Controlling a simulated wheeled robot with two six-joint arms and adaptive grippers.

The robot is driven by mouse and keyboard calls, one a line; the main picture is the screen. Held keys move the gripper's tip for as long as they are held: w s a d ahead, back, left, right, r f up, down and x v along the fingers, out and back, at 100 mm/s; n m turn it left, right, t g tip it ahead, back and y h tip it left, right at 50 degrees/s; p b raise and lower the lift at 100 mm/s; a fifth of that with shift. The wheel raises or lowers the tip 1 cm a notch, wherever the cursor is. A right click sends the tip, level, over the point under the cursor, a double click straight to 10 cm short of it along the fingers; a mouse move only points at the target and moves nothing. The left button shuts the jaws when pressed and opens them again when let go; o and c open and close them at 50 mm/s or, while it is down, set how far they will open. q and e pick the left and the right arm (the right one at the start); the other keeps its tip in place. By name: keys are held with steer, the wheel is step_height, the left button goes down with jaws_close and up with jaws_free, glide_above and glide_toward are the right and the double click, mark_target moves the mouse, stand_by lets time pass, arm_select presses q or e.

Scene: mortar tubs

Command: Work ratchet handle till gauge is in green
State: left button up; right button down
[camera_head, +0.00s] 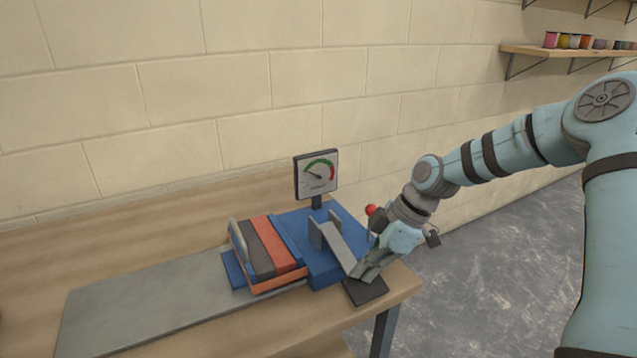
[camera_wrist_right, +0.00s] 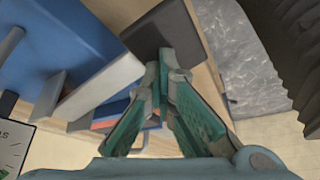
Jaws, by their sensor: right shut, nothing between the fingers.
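The gauge (camera_head: 316,175) stands on a post on the blue press base (camera_head: 318,262). Its needle points to the upper left; a green band runs along the top of the dial and red is at the right. A red ball knob (camera_head: 371,210) shows beside my right wrist; its stem is mostly hidden, so I cannot tell the handle's full angle. A sloping grey bar (camera_head: 337,243) stands on the base. My right gripper (camera_head: 362,274) is shut and empty, pointing down near the bar's lower end. In the right wrist view its fingertips (camera_wrist_right: 166,70) meet beside the black pad (camera_wrist_right: 163,32).
A stack of orange and grey slabs (camera_head: 268,247) sits left of the base. A grey mat (camera_head: 150,305) covers the bench at left. The bench's right edge (camera_head: 408,284) is close to my right gripper. A wall shelf (camera_head: 570,51) holds small coloured pots.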

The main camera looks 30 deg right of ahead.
step_height(320, 180, up, 13)
steer(key=p, duration=1.1)
steer(key=shift+p, duration=0.3)
steer(key=shift+d+f, duration=0.1)
steer(key=shift+f, duration=0.2)
steer(key=shift+s+f+b, duration=0.15)
steer(key=shift+f+b, duration=2.85)
steer(key=shift+f, duration=0.45)
step_height(320, 180, up, 7)
steer(key=p, duration=0.5)
steer(key=shift+w+p, duration=0.35)
steer(key=shift+p, duration=0.05)
steer(key=shift+w, duration=0.1)
